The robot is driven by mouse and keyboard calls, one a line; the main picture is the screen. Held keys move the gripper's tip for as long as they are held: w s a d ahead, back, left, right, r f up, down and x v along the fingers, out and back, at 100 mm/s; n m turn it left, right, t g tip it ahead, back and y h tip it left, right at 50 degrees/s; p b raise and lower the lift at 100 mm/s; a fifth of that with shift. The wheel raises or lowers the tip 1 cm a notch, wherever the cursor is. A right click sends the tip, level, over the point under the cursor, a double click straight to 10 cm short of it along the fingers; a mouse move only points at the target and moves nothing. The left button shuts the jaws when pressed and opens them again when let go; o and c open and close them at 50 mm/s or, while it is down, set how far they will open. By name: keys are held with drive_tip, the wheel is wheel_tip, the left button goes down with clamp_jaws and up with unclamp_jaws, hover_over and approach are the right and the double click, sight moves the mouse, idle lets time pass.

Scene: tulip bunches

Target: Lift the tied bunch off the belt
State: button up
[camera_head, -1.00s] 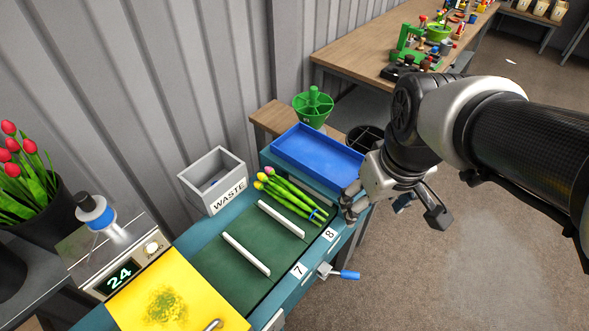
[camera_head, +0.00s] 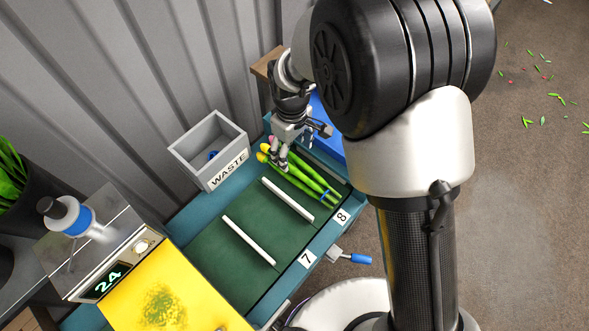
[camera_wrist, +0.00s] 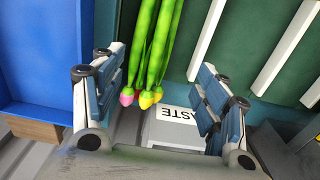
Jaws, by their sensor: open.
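The tied bunch of tulips (camera_head: 299,177) lies on the green belt (camera_head: 213,252) in the slot marked 8, with a blue tie around its stems near the front edge. Its yellow and pink heads point toward the wall. My gripper (camera_head: 279,166) is over the head end of the bunch, pointing down. In the wrist view the green stems (camera_wrist: 155,45) run between the two open fingers (camera_wrist: 158,104), nearer the left one. A pink, a yellow and a reddish head show there. I cannot tell whether a finger touches the bunch.
White dividers (camera_head: 288,200) stand on the belt beside the bunch. A grey waste box (camera_head: 190,152) is close to the heads. A blue tray (camera_wrist: 40,60) borders the bunch on the other side. A yellow pad (camera_head: 190,290) and a scale (camera_head: 108,281) are at lower left.

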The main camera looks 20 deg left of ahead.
sight(293, 168)
wheel_tip(293, 168, down, 11)
drive_tip(key=b, duration=0.3)
drive_tip(key=shift+w+d+r+b, duration=0.1)
drive_tip(key=shift+w+b, duration=0.05)
drive_tip(key=shift+b, duration=0.15)
drive_tip(key=shift+r, duration=0.1)
drive_tip(key=c, duration=1.2)
drive_tip(key=shift+o, duration=0.2)
drive_tip(key=shift+r, duration=0.1)
